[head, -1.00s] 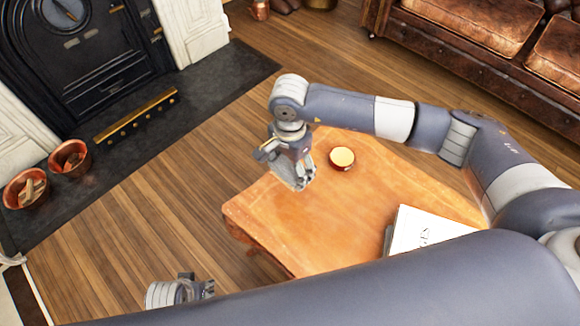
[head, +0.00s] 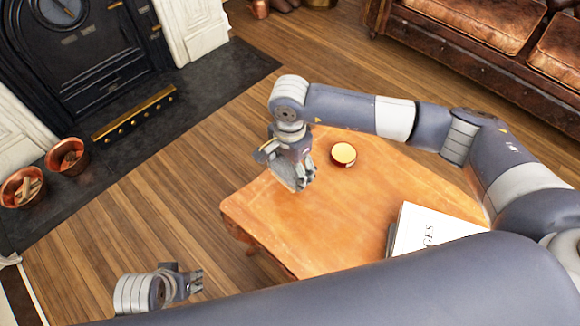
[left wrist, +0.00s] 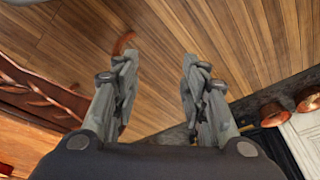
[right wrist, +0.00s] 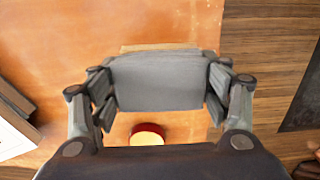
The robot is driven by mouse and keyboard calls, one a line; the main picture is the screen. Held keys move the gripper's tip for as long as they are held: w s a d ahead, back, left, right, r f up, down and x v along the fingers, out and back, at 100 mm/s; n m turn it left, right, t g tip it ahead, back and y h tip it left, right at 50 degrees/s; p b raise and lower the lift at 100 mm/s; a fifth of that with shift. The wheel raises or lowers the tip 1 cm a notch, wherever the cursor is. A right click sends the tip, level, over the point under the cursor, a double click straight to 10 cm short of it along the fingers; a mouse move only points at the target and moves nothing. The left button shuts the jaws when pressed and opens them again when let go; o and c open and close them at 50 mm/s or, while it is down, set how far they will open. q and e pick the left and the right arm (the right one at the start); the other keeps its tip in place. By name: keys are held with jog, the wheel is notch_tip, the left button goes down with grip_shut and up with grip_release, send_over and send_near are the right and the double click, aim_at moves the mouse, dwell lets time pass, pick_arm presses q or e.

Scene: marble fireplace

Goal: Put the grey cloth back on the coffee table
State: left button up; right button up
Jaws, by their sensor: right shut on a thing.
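The grey cloth (right wrist: 158,82) is a flat folded piece spanning the gap between the fingers of my right gripper in the right wrist view. My right gripper (head: 296,180) is shut on it, over the left part of the wooden coffee table (head: 290,225) in the head view. I cannot tell whether the cloth touches the tabletop.
A round candle (head: 343,154) stands on the table beside my right gripper. A white book (head: 430,230) lies at the table's right side. The tabletop between them is clear. A leather sofa (head: 480,40), copper buckets (head: 67,155) and the fireplace (head: 80,50) stand around.

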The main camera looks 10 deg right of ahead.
jog(key=shift+f, duration=0.25)
notch_tip(320, 180, down, 2)
jog(key=shift+f+b, duration=0.25)
jog(key=shift+b, duration=1)
pick_arm(q)
jog(key=v, duration=0.5)
pick_arm(e)
jog(key=shift+f, duration=0.3)
jog(key=shift+f+b, duration=0.8)
jog(key=shift+b, duration=0.15)
pick_arm(q)
jog(key=w+d+r+t+h, duration=0.1)
jog(key=w+d+t, duration=0.1)
jog(key=w+t, duration=0.2)
jog(key=shift+w+r, duration=0.3)
jog(key=shift+w, duration=1.6)
pick_arm(e)
jog(key=shift+f, duration=0.25)
pick_arm(q)
jog(key=shift+d, duration=0.1)
pick_arm(e)
jog(key=o, duration=1)
jog(key=shift+o, duration=0.2)
